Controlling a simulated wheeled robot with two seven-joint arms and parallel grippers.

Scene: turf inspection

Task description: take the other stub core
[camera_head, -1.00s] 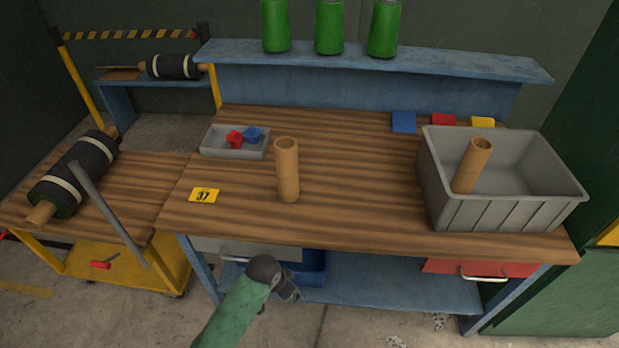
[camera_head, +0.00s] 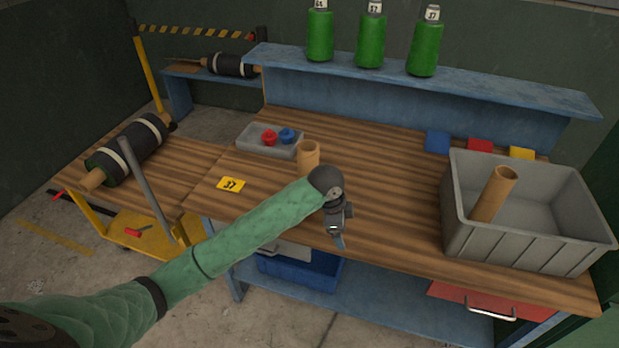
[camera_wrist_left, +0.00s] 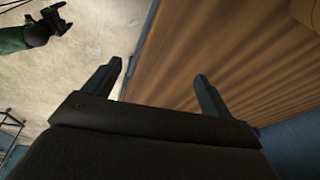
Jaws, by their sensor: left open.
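One tan stub core (camera_head: 309,154) stands upright on the wooden bench top, its lower part hidden behind my left arm. Another stub core (camera_head: 493,194) leans inside the grey crate (camera_head: 530,246) at the right end of the bench. My left gripper (camera_head: 338,241) is over the front of the bench, in front of the standing core and apart from it. In the left wrist view its two fingers (camera_wrist_left: 158,78) are spread with nothing between them. A dark gripper on a green sleeve, apparently my right one (camera_wrist_left: 48,24), shows at that view's upper left; its jaws are unclear.
A grey tray (camera_head: 257,149) with red and blue pieces and a yellow tag 37 (camera_head: 231,185) are on the bench's left. Blue, red and yellow squares lie behind the crate. Green bottles (camera_head: 370,40) stand on the blue shelf. The bench between core and crate is clear.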

